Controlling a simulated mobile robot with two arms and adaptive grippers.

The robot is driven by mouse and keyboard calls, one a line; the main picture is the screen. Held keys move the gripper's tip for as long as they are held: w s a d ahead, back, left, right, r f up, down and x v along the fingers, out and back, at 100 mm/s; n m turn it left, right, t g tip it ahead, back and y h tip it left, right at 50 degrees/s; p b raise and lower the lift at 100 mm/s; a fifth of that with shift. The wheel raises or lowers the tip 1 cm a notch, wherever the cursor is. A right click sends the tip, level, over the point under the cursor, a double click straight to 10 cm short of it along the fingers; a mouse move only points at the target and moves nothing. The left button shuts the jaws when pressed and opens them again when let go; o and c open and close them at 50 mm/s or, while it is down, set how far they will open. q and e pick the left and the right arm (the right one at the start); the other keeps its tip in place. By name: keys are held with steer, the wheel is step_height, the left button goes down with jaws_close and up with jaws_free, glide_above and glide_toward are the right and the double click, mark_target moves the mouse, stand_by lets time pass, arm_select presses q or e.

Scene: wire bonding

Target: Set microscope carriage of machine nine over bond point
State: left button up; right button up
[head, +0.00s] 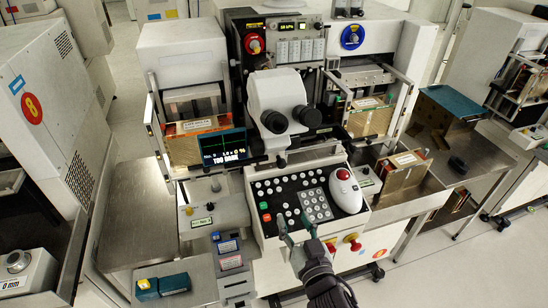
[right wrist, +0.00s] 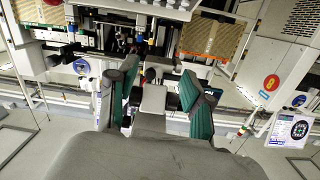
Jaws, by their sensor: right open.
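The white microscope (head: 270,92) with two black eyepieces (head: 290,120) stands at the middle of the machine, above the console. The bond point is hidden behind it. A small screen (head: 222,148) left of the microscope reads "TOO DARK". My right gripper (head: 296,222) is open and empty over the lower part of the console, in front of and apart from the microscope. In the right wrist view its two green fingers stand apart (right wrist: 158,82), with a pale block and dark parts between them in the background; I cannot tell what these are. My left gripper is not in view.
The console (head: 266,214) carries several buttons, a keypad (head: 314,204) and a white trackball unit with a red ball (head: 346,190). Wooden-faced magazines (head: 370,118) stand at both sides. A blue box (head: 160,287) lies front left. Machine eight (head: 32,109) is at left.

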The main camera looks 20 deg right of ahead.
mark_target(282, 166)
step_height(282, 166, up, 6)
steer(key=t, duration=0.1)
steer(key=shift+m, duration=0.3)
steer(key=w+p, duration=0.1)
steer(key=w, duration=0.3)
steer(key=w+p, duration=0.1)
steer(key=w, duration=0.3)
steer(key=w+p, duration=0.2)
steer(key=w, duration=0.2)
steer(key=shift+d+f, duration=0.2)
steer(key=shift+d, duration=0.2)
steer(key=shift+w+f, duration=0.1)
steer(key=shift+w, duration=0.55)
jaws_close()
